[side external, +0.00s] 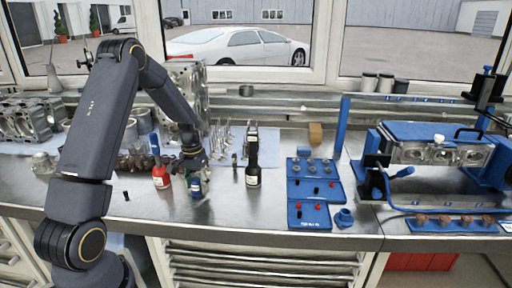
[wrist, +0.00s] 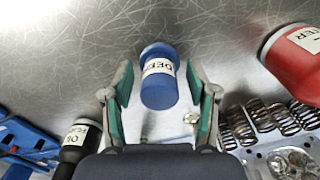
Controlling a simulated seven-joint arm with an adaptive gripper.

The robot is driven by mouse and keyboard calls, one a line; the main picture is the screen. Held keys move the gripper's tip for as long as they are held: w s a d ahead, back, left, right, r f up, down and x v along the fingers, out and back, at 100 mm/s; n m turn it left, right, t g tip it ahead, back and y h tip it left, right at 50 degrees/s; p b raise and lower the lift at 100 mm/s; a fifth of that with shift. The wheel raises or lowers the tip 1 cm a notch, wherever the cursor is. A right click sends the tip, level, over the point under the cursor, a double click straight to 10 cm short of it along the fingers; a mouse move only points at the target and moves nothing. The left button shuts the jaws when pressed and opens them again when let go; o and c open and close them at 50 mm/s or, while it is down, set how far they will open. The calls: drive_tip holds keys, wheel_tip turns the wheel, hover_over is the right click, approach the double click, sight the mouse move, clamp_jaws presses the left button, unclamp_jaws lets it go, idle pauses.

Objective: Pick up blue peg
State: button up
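My gripper (side external: 193,166) points down over the bench, and its fingers are open in the wrist view (wrist: 159,78). A blue cylindrical bottle (wrist: 160,88) with a white label stands between the fingers, with a gap on each side. In the side view this bottle (side external: 196,189) shows just below my gripper. No thing is plainly marked as the blue peg. A narrow upright blue piece (side external: 155,143) shows behind the red bottle, and a short blue fitting (side external: 344,217) sits at the bench front; I cannot tell if either is the peg.
A red bottle (side external: 161,177) stands close left of my gripper in the side view. A black oil bottle (side external: 253,172) stands to the right. Blue trays (side external: 296,187) with small pegs lie farther right. Springs (wrist: 268,117) lie near the right finger in the wrist view.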

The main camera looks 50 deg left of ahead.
clamp_jaws()
idle(0.5)
